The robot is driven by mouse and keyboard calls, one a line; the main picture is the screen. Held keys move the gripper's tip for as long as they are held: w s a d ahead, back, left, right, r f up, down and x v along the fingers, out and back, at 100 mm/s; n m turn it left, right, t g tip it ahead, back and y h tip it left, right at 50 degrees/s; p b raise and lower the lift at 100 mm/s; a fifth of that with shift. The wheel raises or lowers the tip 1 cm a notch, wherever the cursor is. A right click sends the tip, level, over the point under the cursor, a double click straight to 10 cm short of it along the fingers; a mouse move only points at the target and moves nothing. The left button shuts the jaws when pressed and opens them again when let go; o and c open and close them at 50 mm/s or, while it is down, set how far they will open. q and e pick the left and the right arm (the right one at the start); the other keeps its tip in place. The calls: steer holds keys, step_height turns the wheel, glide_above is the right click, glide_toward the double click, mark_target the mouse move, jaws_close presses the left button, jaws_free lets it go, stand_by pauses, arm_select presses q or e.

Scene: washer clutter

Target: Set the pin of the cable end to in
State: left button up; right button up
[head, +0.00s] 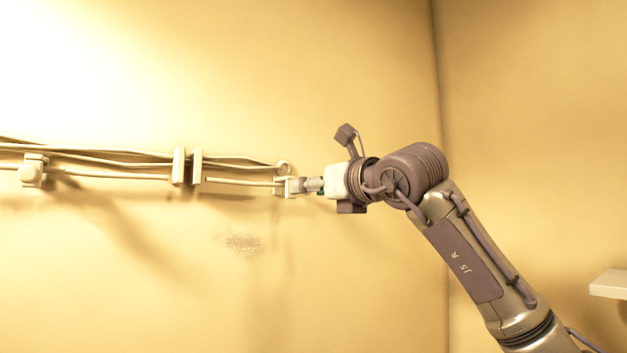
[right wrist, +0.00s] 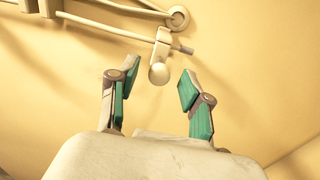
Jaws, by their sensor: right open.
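Pale cables (head: 120,175) run along the wall and stop at a small pale fitting (head: 281,187), the cable end, in the head view. In the right wrist view the cable end (right wrist: 163,42) has a grey tip pointing right and a pale rounded pin (right wrist: 159,74) pointing toward my gripper. How far the pin sits in is unclear. My right gripper (head: 310,185) is just right of the fitting. In the right wrist view its two teal-padded fingers (right wrist: 159,78) are apart, with the pin showing between them. I see no contact. My left gripper is not in view.
Pale brackets (head: 179,166) hold the cables on the wall, and a rounded clamp (head: 31,171) sits at the far left. A round pale wall fitting (right wrist: 178,17) is close above the cable end. A white ledge (head: 608,284) juts in at the right.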

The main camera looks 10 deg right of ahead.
jaws_close()
stand_by(0.3)
steer(key=p+x, duration=0.1)
steer(key=x, duration=0.2)
steer(key=shift+w+r, duration=0.15)
steer(key=shift+c, duration=1.6)
jaws_free()
steer(key=o, duration=0.3)
steer(key=shift+w+a, duration=0.15)
